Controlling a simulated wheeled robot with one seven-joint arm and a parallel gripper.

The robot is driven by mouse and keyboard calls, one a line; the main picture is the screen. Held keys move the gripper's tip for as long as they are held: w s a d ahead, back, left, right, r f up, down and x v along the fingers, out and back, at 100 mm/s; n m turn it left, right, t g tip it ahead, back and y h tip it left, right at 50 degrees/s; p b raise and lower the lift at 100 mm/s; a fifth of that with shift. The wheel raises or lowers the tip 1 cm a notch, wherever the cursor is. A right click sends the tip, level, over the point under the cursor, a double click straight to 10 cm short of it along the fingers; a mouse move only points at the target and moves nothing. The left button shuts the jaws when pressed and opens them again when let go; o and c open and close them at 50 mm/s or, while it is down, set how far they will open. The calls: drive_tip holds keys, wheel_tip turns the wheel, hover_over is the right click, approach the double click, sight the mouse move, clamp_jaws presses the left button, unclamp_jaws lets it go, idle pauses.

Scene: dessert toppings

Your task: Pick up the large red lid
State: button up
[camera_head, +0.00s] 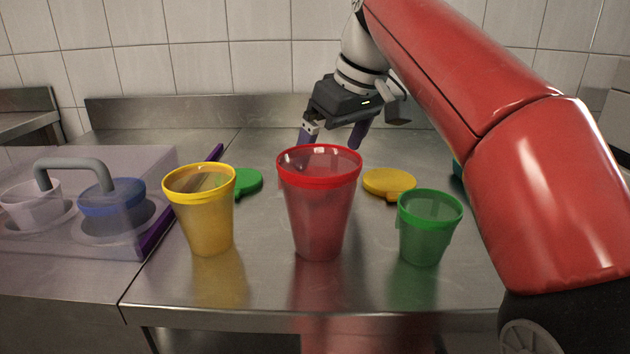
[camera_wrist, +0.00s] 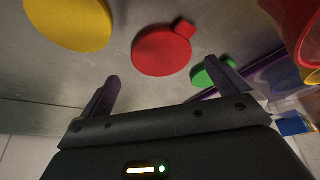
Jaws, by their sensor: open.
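The large red lid (camera_wrist: 160,51) lies flat on the metal counter in the wrist view, a round disc with a small tab at its upper right. In the head view I cannot make it out behind the tall red cup (camera_head: 318,205). My gripper (camera_wrist: 168,83) is open and empty, its two fingers apart, with the lid just beyond the fingertips. In the head view my gripper (camera_head: 332,143) hangs above the counter behind the red cup, fingers pointing down.
A yellow cup (camera_head: 207,215) and a green cup (camera_head: 429,230) flank the red cup. A green lid (camera_head: 247,181) and a yellow lid (camera_head: 388,182) lie behind them. A clear-covered holder with a grey handle (camera_head: 75,164) is at left. A wall stands behind.

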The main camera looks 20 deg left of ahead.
drive_tip(key=x, duration=0.4)
drive_tip(key=b+x, duration=0.1)
drive_tip(key=x, duration=0.1)
drive_tip(key=shift+w+a+r, duration=0.1)
drive_tip(key=shift+a+r, duration=0.05)
drive_tip(key=shift+a, duration=0.15)
drive_tip(key=c, duration=0.7)
